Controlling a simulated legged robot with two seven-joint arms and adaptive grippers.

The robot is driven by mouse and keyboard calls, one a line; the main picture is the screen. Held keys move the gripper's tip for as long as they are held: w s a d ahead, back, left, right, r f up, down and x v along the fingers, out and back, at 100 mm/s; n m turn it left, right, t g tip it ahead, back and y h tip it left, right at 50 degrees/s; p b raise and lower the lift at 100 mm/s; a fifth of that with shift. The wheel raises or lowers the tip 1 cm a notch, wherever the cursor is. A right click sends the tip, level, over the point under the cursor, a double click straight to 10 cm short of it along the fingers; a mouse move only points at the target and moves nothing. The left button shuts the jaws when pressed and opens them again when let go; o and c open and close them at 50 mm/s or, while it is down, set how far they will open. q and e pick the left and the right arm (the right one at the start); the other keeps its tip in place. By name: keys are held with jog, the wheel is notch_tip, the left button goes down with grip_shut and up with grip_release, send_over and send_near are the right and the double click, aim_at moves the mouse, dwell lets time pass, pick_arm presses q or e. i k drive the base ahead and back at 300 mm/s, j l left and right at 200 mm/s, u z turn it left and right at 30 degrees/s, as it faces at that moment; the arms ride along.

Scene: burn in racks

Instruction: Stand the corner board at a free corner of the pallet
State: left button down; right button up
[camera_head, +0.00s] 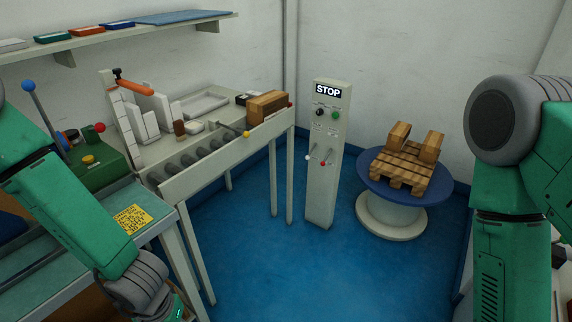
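A small wooden slatted pallet (397,176) sits on a round blue turntable top (440,194) with a white base. Brown wooden-looking blocks stand on the pallet, one at the back left (397,136) and one at the right (431,146). I cannot pick out the corner board for certain. A tall, narrow, pale piece with marks along it (119,115) stands upright at the left end of the roller table and may be it. My arms show at the left and right edges, but both grippers are outside the picture.
A roller table (228,144) along the back wall carries white upright panels, trays and a brown block (267,107). A grey STOP post (324,155) stands between it and the turntable. A green machine (92,160) is at left. Blue floor is clear in the middle.

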aim_at(422, 178)
jog(key=i+z, duration=0.2)
jog(key=z, duration=0.25)
jog(key=i+z, duration=0.25)
jog(key=z, duration=0.2)
jog(key=i+z, duration=0.25)
jog(key=z, duration=0.2)
jog(key=i+j+z, duration=0.15)
jog(key=z, duration=0.3)
jog(key=i+j+z, duration=0.1)
jog(key=i+j, duration=0.35)
jog(key=j, duration=0.25)
jog(key=i+j+z, duration=0.25)
jog(key=i+j, duration=0.2)
jog(key=j, duration=0.3)
jog(key=i+j+z, duration=0.1)
jog(key=j, duration=0.3)
jog(key=i+j, duration=0.3)
jog(key=j+z, duration=0.05)
jog(key=j, duration=0.05)
